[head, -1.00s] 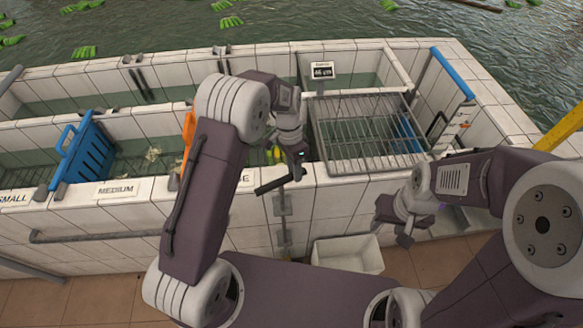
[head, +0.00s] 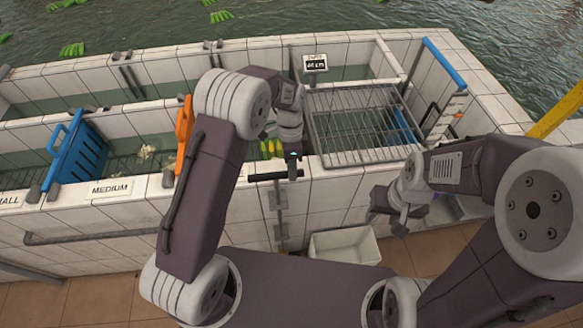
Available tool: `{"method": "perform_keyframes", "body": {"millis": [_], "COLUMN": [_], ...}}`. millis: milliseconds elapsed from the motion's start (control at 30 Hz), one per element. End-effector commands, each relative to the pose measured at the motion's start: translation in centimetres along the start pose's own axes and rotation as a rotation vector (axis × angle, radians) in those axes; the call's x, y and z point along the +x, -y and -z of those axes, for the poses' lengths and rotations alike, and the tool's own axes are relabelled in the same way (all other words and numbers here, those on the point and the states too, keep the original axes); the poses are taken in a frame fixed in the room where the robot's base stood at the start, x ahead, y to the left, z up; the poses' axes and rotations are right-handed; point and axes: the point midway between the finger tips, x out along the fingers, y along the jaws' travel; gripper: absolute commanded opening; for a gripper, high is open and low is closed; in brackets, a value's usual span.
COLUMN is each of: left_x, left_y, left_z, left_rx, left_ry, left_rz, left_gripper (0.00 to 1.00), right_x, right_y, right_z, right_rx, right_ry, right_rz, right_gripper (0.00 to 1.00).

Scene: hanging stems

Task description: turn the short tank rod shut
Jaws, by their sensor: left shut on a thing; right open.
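The short tank rod (head: 281,225) stands upright against the front tiled wall of the tank, held by brackets. Its dark crossbar handle (head: 266,177) lies nearly level across the picture at the top. My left gripper (head: 292,163) is shut on the right part of this handle; the arm and wrist hide some of the tank behind it. My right gripper (head: 390,221) is open and empty, low in front of the tank wall, to the right of the rod and apart from it.
A white bin (head: 345,248) stands on the floor right of the rod. A metal rack (head: 362,125) lies over the tank behind the handle. A blue slatted gate (head: 78,155) and an orange one (head: 184,130) stand at left. A pipe (head: 90,236) runs along the front wall.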

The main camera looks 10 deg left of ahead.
Motion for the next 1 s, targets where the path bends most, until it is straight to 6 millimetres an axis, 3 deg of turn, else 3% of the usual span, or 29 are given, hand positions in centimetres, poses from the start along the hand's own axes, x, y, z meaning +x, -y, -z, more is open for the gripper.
{"method": "perform_keyframes", "body": {"millis": [233, 267, 300, 333, 667, 1000], "left_x": [-0.1, -0.1, -0.1, -0.1, -0.3, -7.1], "left_y": [0.0, 0.0, 0.0, 0.0, 0.1, 0.1], "left_z": [0.0, 0.0, 0.0, 0.0, 0.0, 0.1], "left_rx": [0.006, 0.006, 0.006, 0.005, 0.002, 0.004], "left_ry": [0.001, 0.001, 0.001, 0.001, -0.001, -0.001], "left_rz": [0.002, 0.001, 0.001, 0.001, 0.002, 0.006], "left_gripper": [0.0, 0.32, 0.43, 0.44, 0.44, 0.44], "right_x": [0.0, 0.0, 0.0, 0.0, 0.2, 1.8], "right_y": [0.0, 0.0, 0.0, 0.0, 0.0, 0.0], "right_z": [0.0, 0.0, 0.0, 0.0, 0.0, -0.2], "right_rx": [0.0, 0.0, 0.0, 0.0, 0.0, 0.0], "right_ry": [0.0, 0.0, 0.0, 0.0, 0.0, 0.0], "right_rz": [0.0, 0.0, 0.0, 0.0, 0.0, 0.0], "right_gripper": [0.45, 0.45, 0.45, 0.45, 0.45, 0.45]}}
